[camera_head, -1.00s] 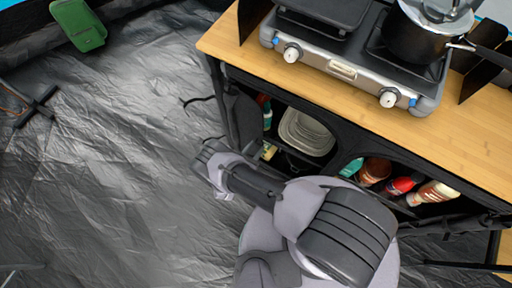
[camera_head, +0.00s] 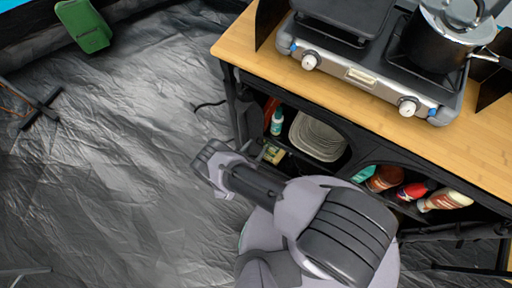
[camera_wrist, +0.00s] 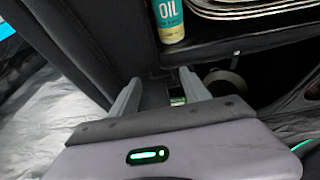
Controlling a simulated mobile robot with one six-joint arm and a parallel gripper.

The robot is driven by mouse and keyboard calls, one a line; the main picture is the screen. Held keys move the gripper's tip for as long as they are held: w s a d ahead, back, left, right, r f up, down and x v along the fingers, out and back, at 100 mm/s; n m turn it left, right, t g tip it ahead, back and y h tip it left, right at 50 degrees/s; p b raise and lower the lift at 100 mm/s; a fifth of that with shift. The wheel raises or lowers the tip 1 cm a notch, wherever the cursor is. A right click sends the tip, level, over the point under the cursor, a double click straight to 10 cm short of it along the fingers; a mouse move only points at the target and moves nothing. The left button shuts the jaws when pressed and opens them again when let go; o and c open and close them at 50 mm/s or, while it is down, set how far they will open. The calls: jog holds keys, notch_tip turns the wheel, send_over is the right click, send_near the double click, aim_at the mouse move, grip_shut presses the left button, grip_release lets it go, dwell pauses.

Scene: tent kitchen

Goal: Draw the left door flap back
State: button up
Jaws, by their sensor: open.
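The kitchen stand's left door flap (camera_head: 246,112) is a dark fabric strip at the left edge of the cupboard opening in the head view. A dark panel (camera_wrist: 68,38), which seems to be this flap, runs down the left of the wrist view. My gripper (camera_head: 207,158) is low beside the stand's left front corner. In the wrist view its two fingers (camera_wrist: 160,82) are apart, pointing toward the cupboard. The panel's lower end lies near the left finger; I cannot tell whether they touch. No fabric is clearly seen between the fingers.
Inside the cupboard are an oil bottle (camera_wrist: 168,20), stacked plates (camera_head: 318,136) and several bottles at the right (camera_head: 445,200). A stove (camera_head: 362,72) with a pot (camera_head: 435,48) stands on the wooden top (camera_head: 240,48).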

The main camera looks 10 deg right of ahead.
jog(key=p+v, duration=0.4)
jog(key=v, duration=1.3)
jog(key=shift+s+a, duration=0.2)
jog(key=shift+s, duration=0.05)
jog(key=shift+w, duration=0.1)
